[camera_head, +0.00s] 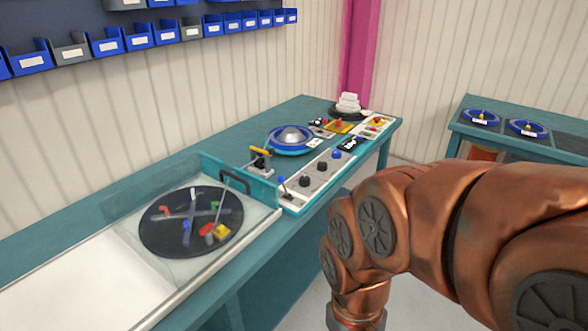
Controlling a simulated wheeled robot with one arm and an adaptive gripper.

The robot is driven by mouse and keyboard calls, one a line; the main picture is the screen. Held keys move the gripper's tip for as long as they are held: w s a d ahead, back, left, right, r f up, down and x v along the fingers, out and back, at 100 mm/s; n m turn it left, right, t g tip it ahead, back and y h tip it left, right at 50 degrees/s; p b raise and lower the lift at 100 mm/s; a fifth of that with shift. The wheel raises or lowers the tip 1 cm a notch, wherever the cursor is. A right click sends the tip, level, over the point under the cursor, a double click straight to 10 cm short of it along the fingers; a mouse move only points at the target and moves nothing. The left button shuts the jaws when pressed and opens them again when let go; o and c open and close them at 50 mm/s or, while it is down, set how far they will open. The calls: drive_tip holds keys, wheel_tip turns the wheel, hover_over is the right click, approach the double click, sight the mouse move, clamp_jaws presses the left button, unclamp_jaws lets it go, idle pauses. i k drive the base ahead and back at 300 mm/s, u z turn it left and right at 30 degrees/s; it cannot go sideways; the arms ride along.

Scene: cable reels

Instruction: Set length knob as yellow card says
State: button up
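A pale control panel (318,178) runs along the front edge of the teal bench. It carries two dark knobs, a nearer one (305,181) and a farther one (322,166), and a blue knob (337,154) beyond them. Which of them is the length knob cannot be told; markings are too small to read. A black display (352,144) with blurred white characters stands behind the blue knob. My copper arm reaches down at the right; my gripper is out of view below the frame.
A clear-guarded dark reel disc (160,235) with coloured parts is at left. A lever (283,186) stands at the panel's near end. A blue reel (290,139) lies behind the panel. A second bench (470,133) holds two reels. Blue bins (105,45) line the wall.

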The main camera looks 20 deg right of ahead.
sight(336, 153)
drive_tip(key=u, duration=0.35)
drive_tip(key=k, duration=0.2)
drive_tip(key=z, duration=1.15)
drive_tip(key=i, duration=1.35)
drive_tip(key=u, duration=0.6)
drive_tip(key=i, duration=0.35)
drive_tip(key=u, duration=0.3)
